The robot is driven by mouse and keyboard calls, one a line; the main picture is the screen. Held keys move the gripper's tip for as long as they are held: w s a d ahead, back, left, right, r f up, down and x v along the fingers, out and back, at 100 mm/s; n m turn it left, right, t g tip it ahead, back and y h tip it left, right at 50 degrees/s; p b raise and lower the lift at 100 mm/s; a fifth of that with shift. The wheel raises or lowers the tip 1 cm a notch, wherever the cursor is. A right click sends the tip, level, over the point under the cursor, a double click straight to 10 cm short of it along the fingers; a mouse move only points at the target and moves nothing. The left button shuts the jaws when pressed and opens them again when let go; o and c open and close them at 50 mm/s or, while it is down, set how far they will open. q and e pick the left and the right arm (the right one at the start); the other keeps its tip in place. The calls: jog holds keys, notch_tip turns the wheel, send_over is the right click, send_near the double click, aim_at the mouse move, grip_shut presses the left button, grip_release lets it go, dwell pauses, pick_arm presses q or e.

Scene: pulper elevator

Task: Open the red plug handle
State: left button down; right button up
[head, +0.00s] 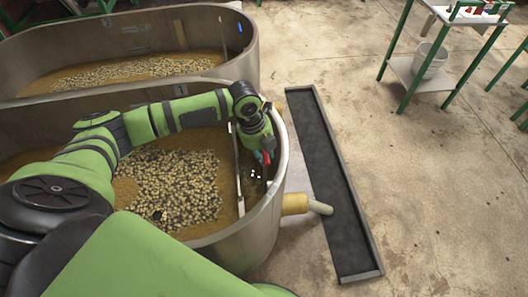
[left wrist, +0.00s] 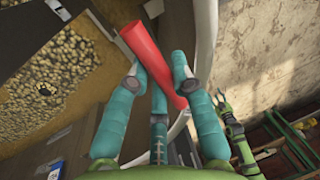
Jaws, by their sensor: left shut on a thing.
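The red plug handle (left wrist: 150,60) is a red bar that runs slantwise between the teal fingers of my left gripper (left wrist: 160,80) in the left wrist view. My left gripper is shut on it. In the head view the left gripper (head: 265,145) reaches down inside the right end of the near metal tank (head: 283,175), close to its rim. Only a small bit of red shows there, and the fingers hide the rest. Whether the lower end of the handle is seated in anything is hidden.
The near tank holds brownish liquid and floating pale beans (head: 180,185). A second tank (head: 215,15) stands behind it. A yellow outlet with a pale pipe (head: 320,207) points toward a long dark floor channel (head: 325,180). A green-framed table (head: 430,75) with a bucket stands at the upper right.

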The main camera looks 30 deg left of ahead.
pick_arm(q)
jog(key=shift+a+r, duration=0.25)
jog(key=shift+r, duration=0.1)
jog(key=c, duration=1.2)
grip_release()
jog(key=shift+c, duration=0.2)
jog(key=shift+d, duration=0.1)
notch_tip(320, 180, up, 12)
jog(key=s+a, duration=0.1)
jog(key=a, duration=0.1)
jog(key=shift+s, duration=0.3)
jog(key=shift+f, duration=0.2)
